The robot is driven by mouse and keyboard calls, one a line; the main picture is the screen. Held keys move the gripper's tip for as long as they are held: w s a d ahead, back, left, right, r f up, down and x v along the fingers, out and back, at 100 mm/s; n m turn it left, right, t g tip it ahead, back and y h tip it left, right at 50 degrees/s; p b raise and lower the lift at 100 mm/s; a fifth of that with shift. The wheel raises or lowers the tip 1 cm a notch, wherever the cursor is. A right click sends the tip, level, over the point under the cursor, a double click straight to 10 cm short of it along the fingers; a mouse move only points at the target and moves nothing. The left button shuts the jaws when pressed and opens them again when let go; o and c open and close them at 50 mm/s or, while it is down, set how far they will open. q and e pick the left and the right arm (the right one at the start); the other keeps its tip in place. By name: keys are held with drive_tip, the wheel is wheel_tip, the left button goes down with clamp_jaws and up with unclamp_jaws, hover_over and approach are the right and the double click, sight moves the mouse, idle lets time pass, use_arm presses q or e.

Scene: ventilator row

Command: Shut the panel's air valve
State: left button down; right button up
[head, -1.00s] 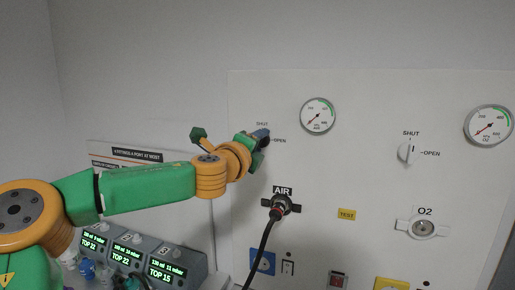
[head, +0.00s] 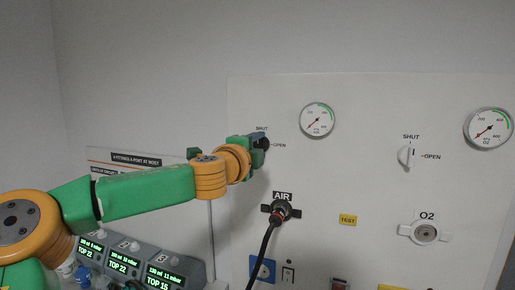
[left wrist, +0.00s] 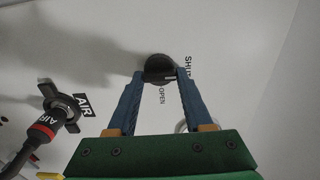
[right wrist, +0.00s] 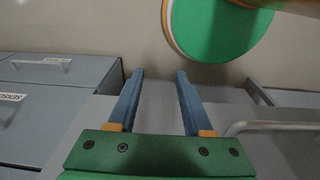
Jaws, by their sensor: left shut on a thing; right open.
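The black air valve knob (head: 264,144) is on the wall panel, beside the small SHUT and OPEN labels. My left gripper (head: 258,141) reaches it from the left and largely covers it. In the left wrist view, my left gripper (left wrist: 159,74) has its two blue fingers on either side of the knob (left wrist: 158,65), shut on it. A white mark lies on the knob's lower right part, on the side of the SHUT lettering; its exact direction is hard to tell. My right gripper (right wrist: 160,76) is open and empty, away from the panel.
The AIR socket (head: 281,210) with a black hose plugged in is below the knob. A gauge (head: 317,120) is above right. The O2 valve (head: 405,156) and O2 socket (head: 424,231) are farther right. Monitors (head: 125,266) stand lower left. Grey drawers (right wrist: 55,85) are near my right gripper.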

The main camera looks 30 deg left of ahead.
use_arm(q)
drive_tip(key=shift+r, duration=0.2)
drive_tip(key=shift+c, duration=2.4)
unclamp_jaws()
drive_tip(key=shift+o, duration=0.9)
drive_tip(key=shift+w+f, duration=0.1)
drive_tip(key=shift+f, duration=0.1)
drive_tip(key=b+v, duration=0.2)
drive_tip(key=v, duration=0.5)
drive_tip(key=shift+b, duration=0.3)
